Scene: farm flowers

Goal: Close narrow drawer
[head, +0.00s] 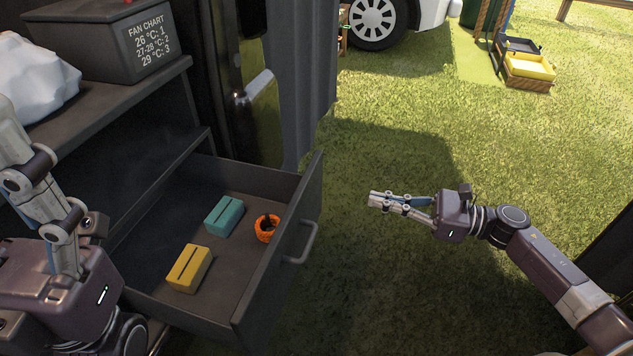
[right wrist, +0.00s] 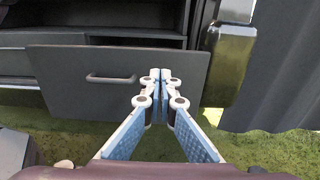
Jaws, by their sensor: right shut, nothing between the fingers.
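The dark grey drawer (head: 268,268) is pulled out of the cabinet at left in the head view. Inside lie a teal block (head: 224,216), a yellow block (head: 189,268) and an orange ring-like item (head: 267,228). Its front has a grey bar handle (head: 306,243); the drawer front (right wrist: 75,90) and handle (right wrist: 111,79) also show in the right wrist view. My right gripper (head: 372,200) is shut and empty, to the right of the handle and apart from it, pointing toward the drawer. My left arm shows at the left edge; its fingertips cannot be made out.
A box with a fan chart (head: 100,40) and a white lumpy object (head: 32,78) sit on the cabinet top. A corrugated dark panel (head: 301,80) stands beyond the drawer. Open grass (head: 450,130) lies around my right arm. A yellow-topped crate (head: 528,70) is far off.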

